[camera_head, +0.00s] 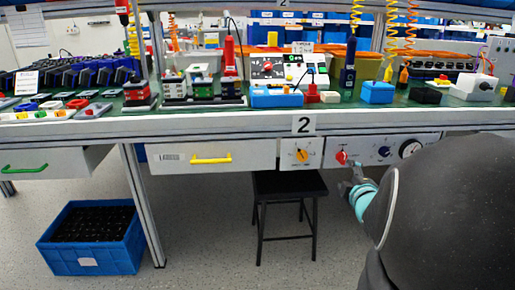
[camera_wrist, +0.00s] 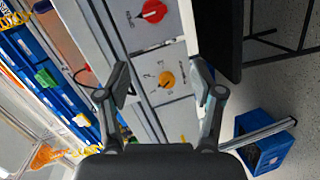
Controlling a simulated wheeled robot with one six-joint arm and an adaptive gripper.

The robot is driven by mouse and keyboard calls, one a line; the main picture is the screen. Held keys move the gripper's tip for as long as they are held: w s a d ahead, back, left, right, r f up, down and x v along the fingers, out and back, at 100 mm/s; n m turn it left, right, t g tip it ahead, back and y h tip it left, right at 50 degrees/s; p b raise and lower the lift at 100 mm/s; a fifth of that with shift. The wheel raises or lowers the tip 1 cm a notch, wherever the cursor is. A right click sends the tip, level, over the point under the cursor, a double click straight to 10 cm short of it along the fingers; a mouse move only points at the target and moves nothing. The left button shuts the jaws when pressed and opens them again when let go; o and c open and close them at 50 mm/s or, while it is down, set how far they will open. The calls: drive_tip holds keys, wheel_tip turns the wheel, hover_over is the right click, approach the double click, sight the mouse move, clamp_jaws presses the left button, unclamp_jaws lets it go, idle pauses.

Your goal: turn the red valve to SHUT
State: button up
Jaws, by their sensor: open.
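The red valve (camera_head: 341,157) is a round knob on the grey panel under the workbench edge, right of the yellow knob's panel. In the head view my gripper (camera_head: 352,181) is just below and right of the red valve, largely hidden by my arm.
A drawer with a yellow handle (camera_head: 211,159) is to the left. A black stool (camera_head: 289,184) stands below. The bench top (camera_head: 230,119) is crowded.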

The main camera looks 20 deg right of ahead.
sight(344, 160)
drive_tip(key=s+d+f+n+t+y+b, duration=0.1)
drive_tip(key=s+d+f+n+t, duration=0.1)
drive_tip(key=d+f+n+t, duration=0.15)
drive_tip(key=shift+n+g, duration=0.25)
drive_tip(key=shift+g, duration=0.1)
drive_tip(key=x, duration=1.4)
drive_tip(key=shift+s+d+r+p, duration=0.1)
drive_tip(key=shift+d+r+p, duration=0.2)
drive_tip(key=shift+p, duration=0.1)
drive_tip(key=shift+f, duration=0.1)
drive_tip(key=c, duration=1.2)
